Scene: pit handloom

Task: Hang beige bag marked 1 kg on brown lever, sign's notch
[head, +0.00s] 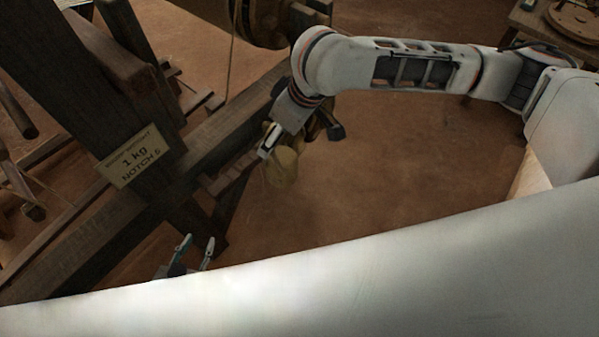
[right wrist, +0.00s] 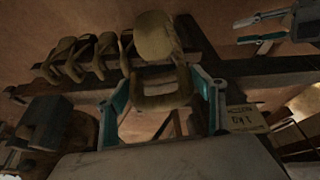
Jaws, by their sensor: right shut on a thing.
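The beige bag (head: 282,166) hangs at my right gripper (head: 272,138), just right of the brown lever (head: 228,178). In the right wrist view the bag (right wrist: 157,38) is a rounded lump with a handle between the fingers of my right gripper (right wrist: 160,98), which is shut on it. No mark on the bag is legible. My left gripper (head: 193,256) is open and empty, below the sign. I cannot tell whether the bag touches the lever.
Several other beige bags (right wrist: 75,58) with loops sit in a row beside the held bag in the right wrist view. Dark loom beams (head: 85,245) fill the left of the head view. The brown floor (head: 420,170) is clear on the right. A wooden table (head: 560,30) stands at the far right.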

